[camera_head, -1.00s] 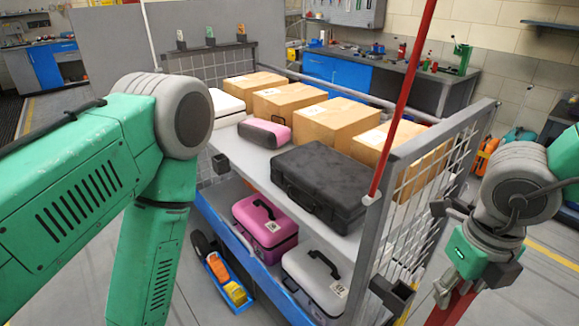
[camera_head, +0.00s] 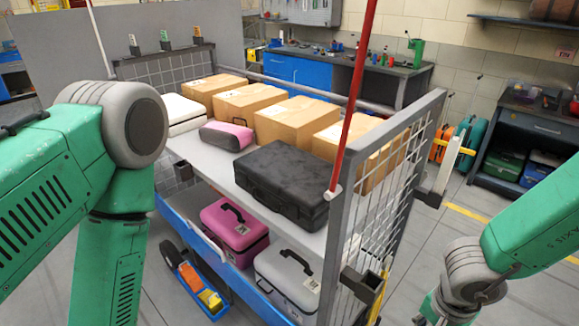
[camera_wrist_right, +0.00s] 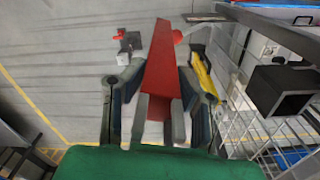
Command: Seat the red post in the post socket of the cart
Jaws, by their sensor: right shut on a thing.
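The cart (camera_head: 212,172) stands in the middle of the head view, with a mesh end panel on its right. A dark square socket (camera_head: 362,283) sticks out from its near right corner; it also shows, open and empty, in the right wrist view (camera_wrist_right: 284,91). The red post (camera_wrist_right: 157,65) is between the fingers of my right gripper (camera_wrist_right: 160,100), which is shut on it. The post is apart from the socket, to its left in that view. In the head view the right gripper (camera_head: 437,308) is cut off at the bottom edge. My left gripper is out of view.
A thin red pole (camera_head: 354,90) with a white lower end rises at the cart's right end. Boxes (camera_head: 291,122), a black case (camera_head: 283,183) and a pink case (camera_head: 234,226) load the cart. A white post (camera_head: 446,167) stands by the far corner.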

